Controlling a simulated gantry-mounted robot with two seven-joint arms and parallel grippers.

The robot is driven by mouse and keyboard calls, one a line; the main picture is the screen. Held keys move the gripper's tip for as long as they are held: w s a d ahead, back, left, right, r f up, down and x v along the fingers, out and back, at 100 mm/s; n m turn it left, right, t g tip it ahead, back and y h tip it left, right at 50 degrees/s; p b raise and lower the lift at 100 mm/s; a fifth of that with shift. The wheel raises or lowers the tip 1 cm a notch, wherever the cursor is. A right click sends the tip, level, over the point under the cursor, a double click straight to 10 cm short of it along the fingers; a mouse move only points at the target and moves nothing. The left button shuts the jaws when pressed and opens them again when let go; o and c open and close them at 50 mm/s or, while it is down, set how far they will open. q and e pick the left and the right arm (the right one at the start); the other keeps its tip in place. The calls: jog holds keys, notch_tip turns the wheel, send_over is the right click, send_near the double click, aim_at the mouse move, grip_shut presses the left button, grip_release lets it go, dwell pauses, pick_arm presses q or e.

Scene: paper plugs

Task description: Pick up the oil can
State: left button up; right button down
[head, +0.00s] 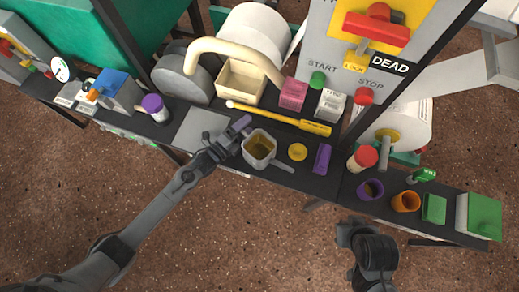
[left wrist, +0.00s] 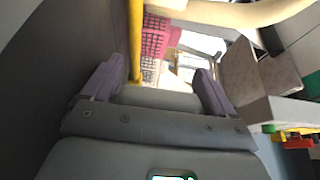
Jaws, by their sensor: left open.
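A grey open-topped can (head: 249,159) with dark yellow inside and a spout or handle pointing right stands on the dark bench; I take it for the oil can. My left gripper (head: 238,134) is at its left side, with purple fingertips spread apart. In the left wrist view the left gripper (left wrist: 158,85) is open, with nothing held between its fingers. A grey-brown walled shape (left wrist: 255,75), probably the can, is beside the right finger; I cannot tell whether they touch. My right gripper (head: 352,233) is in front of the bench; its fingers are unclear.
A yellow rod-like tool (head: 280,118) lies behind the can. A yellow disc (head: 297,152) and purple block (head: 322,158) are to its right. A cream bin (head: 240,82) and pink basket (head: 293,95) stand behind. The flat grey plate (head: 196,128) is left. Open floor lies in front.

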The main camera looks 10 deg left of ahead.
pick_arm(q)
jog(key=shift+s, duration=0.1)
jog(key=shift+a, duration=0.1)
jog(key=shift+c, duration=1.2)
jog(key=c, duration=0.6)
